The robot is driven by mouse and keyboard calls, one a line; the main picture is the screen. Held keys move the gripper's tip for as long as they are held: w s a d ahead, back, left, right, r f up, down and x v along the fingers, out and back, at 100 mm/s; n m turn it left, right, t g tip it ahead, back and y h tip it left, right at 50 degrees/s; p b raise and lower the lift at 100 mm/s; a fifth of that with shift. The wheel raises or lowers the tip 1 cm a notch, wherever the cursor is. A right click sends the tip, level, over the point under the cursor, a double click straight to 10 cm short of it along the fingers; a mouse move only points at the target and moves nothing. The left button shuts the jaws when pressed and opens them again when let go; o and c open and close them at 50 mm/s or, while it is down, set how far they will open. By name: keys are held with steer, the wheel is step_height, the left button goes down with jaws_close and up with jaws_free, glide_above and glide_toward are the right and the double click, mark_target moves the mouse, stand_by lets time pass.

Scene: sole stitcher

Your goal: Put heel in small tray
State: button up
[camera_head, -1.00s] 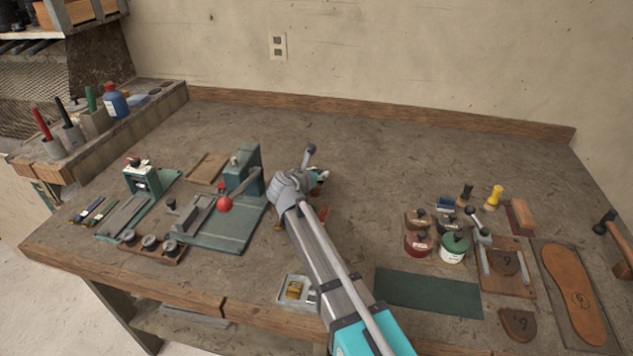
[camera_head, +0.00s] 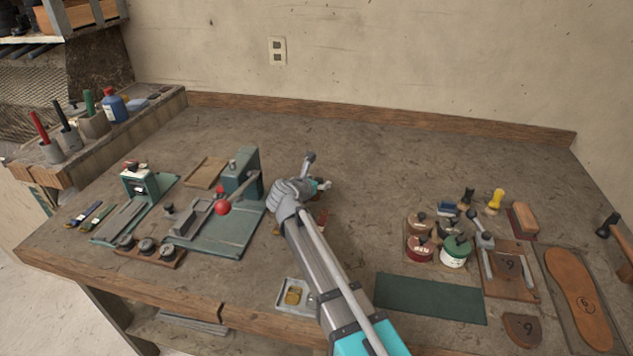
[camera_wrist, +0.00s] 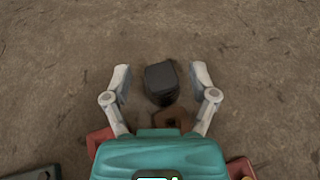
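In the wrist view a dark grey block with rounded corners (camera_wrist: 161,83), which may be the heel, lies on the bench between the fingers of my gripper (camera_wrist: 161,82). The fingers are open on either side, with a gap to each. In the head view my gripper (camera_head: 320,185) is over the middle of the bench, and the block is not discernible there. The small tray (camera_head: 281,302) is a pale shallow tray near the front edge, holding a yellowish piece; my arm hides its right side.
A brown piece (camera_wrist: 172,121) lies just below the block in the wrist view, with red pieces (camera_wrist: 101,139) near the gripper body. A green press with a red knob (camera_head: 222,208) stands left. Tins (camera_head: 456,250) and brushes stand right. The bench behind is clear.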

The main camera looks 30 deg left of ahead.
steer(key=shift+r, duration=0.1)
stand_by(0.3)
steer(key=shift+s+r+p, duration=0.3)
steer(key=shift+s+p, duration=0.1)
steer(key=shift+s, duration=0.15)
steer(key=p+v, duration=0.4)
steer(key=v, duration=0.6)
steer(key=shift+s+a+r, duration=0.1)
steer(key=shift+s, duration=0.3)
